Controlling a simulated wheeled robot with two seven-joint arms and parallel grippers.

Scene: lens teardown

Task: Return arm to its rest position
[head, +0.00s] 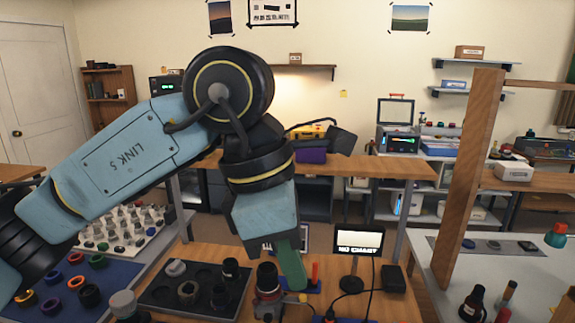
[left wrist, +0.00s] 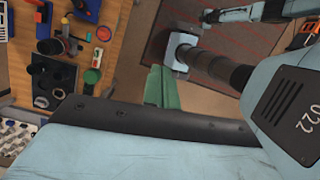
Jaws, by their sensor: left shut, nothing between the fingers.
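My left arm (head: 125,150) comes in from the left in the head view and bends down at a black joint. Its left gripper (head: 291,268) has green fingers that point down over the wooden bench (head: 225,258). The fingers are together with nothing between them. Their tips are near a small dark and red device (head: 268,280) on the bench; whether they touch it cannot be told. The green fingers also show in the left wrist view (left wrist: 161,88), over the floor beside the bench edge. I see no right gripper fingers in either view.
A black tray with round parts (head: 190,288) lies left of the fingers. A small display (head: 358,242) stands to their right. A blue mat with coloured rings (head: 60,285) is at left. A wooden post (head: 470,185) rises at right. Bottles (head: 474,302) stand beside it.

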